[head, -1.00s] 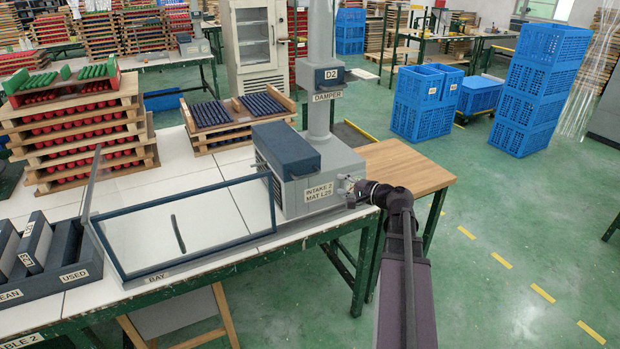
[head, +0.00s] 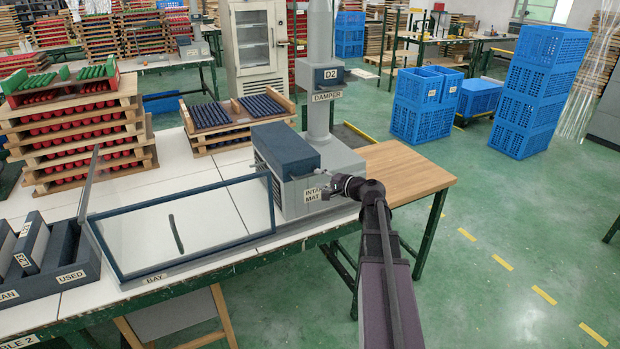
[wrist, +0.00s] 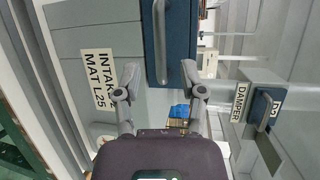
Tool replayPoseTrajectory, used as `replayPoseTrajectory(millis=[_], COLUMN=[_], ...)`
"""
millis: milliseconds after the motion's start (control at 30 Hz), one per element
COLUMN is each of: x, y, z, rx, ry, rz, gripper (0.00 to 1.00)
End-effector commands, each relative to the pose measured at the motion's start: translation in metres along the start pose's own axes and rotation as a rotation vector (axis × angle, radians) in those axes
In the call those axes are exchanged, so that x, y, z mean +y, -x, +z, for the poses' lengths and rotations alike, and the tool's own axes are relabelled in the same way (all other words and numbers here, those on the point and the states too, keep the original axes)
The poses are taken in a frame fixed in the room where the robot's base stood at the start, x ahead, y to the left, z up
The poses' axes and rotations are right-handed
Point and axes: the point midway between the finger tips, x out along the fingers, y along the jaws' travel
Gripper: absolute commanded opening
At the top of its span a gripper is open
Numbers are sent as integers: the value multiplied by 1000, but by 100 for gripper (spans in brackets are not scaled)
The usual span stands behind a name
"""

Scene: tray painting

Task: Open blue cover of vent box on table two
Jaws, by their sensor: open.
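The grey vent box (head: 345,162) stands on the white table two (head: 225,211), with a label reading INTAKE and MAT. Its dark blue cover (head: 285,145) sits on the box's upper left part and looks closed. In the wrist view the blue cover (wrist: 179,40) carries a pale bar handle (wrist: 160,45). My gripper (wrist: 160,82) is open and empty. Its fingers lie either side of the cover's near end in that picture, apart from the handle. In the head view my gripper (head: 335,187) is at the box's front face, partly covering the label.
A blue-framed clear bay (head: 190,222) stands left of the box. A grey duct (head: 320,70) with a DAMPER label rises behind it. A wooden side table (head: 405,170) is at the right. A tray with USED compartment (head: 65,250) is at the far left.

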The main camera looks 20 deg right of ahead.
Motion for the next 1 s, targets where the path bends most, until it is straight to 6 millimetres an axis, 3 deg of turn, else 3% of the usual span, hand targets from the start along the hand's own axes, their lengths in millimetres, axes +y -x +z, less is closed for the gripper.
replayPoseTrajectory(millis=[100, 333, 833, 867, 1000], x=[1, 0, 0, 0, 0], y=[-21, -46, -55, -55, -55], z=[-1, -1, 1, 1, 1], rx=[-2, -1, -1, -1, -1], ry=[1, 0, 0, 0, 0], rz=[0, 0, 0, 0, 0], gripper=[53, 53, 53, 47, 5])
